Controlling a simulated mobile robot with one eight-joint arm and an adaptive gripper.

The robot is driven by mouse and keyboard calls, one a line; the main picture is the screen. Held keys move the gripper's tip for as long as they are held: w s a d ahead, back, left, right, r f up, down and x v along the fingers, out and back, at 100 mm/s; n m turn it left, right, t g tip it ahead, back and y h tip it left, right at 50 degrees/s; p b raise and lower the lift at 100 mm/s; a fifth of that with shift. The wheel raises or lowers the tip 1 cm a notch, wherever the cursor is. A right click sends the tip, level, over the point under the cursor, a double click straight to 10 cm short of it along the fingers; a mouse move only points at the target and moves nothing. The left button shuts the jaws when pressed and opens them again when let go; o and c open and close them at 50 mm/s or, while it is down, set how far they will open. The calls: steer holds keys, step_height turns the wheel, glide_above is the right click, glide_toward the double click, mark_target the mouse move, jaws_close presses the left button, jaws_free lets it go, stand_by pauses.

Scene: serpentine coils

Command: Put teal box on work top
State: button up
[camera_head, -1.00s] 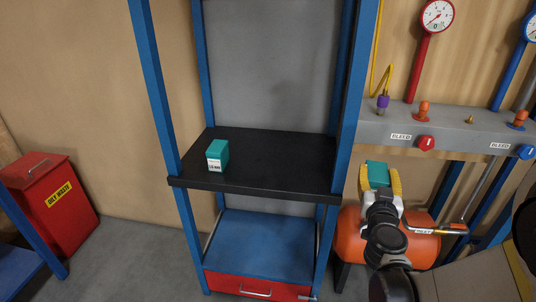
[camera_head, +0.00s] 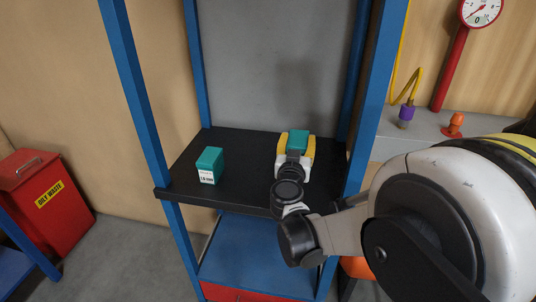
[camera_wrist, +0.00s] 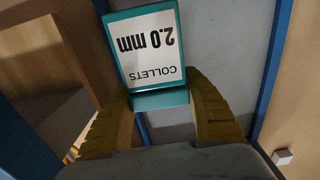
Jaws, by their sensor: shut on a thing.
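My gripper (camera_head: 295,153) is shut on a teal box (camera_head: 298,139), over the right part of the black work top (camera_head: 238,188) in the head view. In the wrist view the held teal box (camera_wrist: 146,45) has a white label reading "COLLETS 2.0 mm" and sits between the yellow fingers (camera_wrist: 160,112). I cannot tell whether its base touches the work top, as my gripper hides it. A second teal box (camera_head: 208,165) with a white label stands upright on the left part of the work top, apart from the held one.
Blue posts (camera_head: 136,90) frame the work top on both sides, with a grey back panel (camera_head: 275,60). A blue lower shelf (camera_head: 240,260) is below. A red oily-waste bin (camera_head: 45,205) stands at left. The work top between the two boxes is clear.

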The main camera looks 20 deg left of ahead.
step_height(320, 180, down, 10)
steer(key=b, duration=0.4)
steer(key=shift+s+r, duration=0.1)
steer(key=shift+r, duration=0.05)
steer(key=shift+b, duration=0.3)
steer(key=o, duration=1.3)
steer(key=shift+f, duration=0.2)
steer(key=shift+o, duration=0.2)
